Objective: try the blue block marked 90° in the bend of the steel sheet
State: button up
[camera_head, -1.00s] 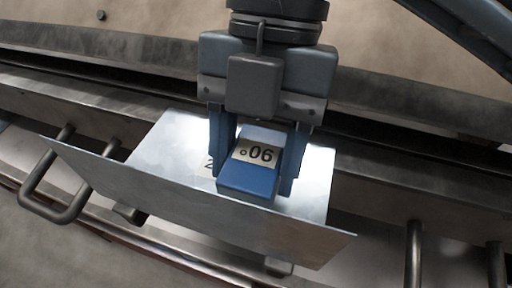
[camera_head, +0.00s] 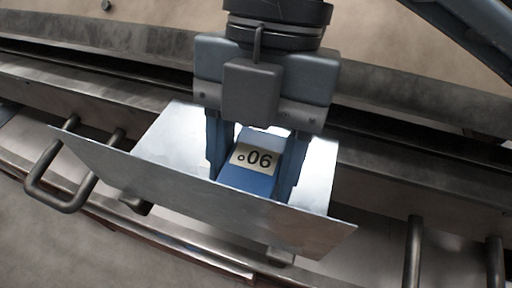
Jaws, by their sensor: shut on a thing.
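The blue block (camera_head: 249,181) carries a pale label that reads 90°, upside down in the picture. My gripper (camera_head: 251,165) is shut on it, one blue finger on each side. The bent steel sheet (camera_head: 170,183) has a near flange standing up towards the camera and a bright flat part (camera_head: 172,135) behind it. The block is over the flat part, just behind the near flange, whose top edge hides the block's lower front. Whether the block touches the sheet in the bend cannot be told.
The sheet lies on a long grey metal machine bed (camera_head: 400,168) with a dark slot behind. A bent bar handle (camera_head: 62,190) stands at the left and upright bars (camera_head: 414,250) at the right. Brown floor shows at the back.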

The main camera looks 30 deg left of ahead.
jog(key=shift+s+d, duration=0.15)
jog(key=shift+s, duration=0.3)
jog(key=shift+f, duration=0.2)
dwell(0.4)
jog(key=shift+s, duration=0.25)
dwell(0.5)
dwell(1.1)
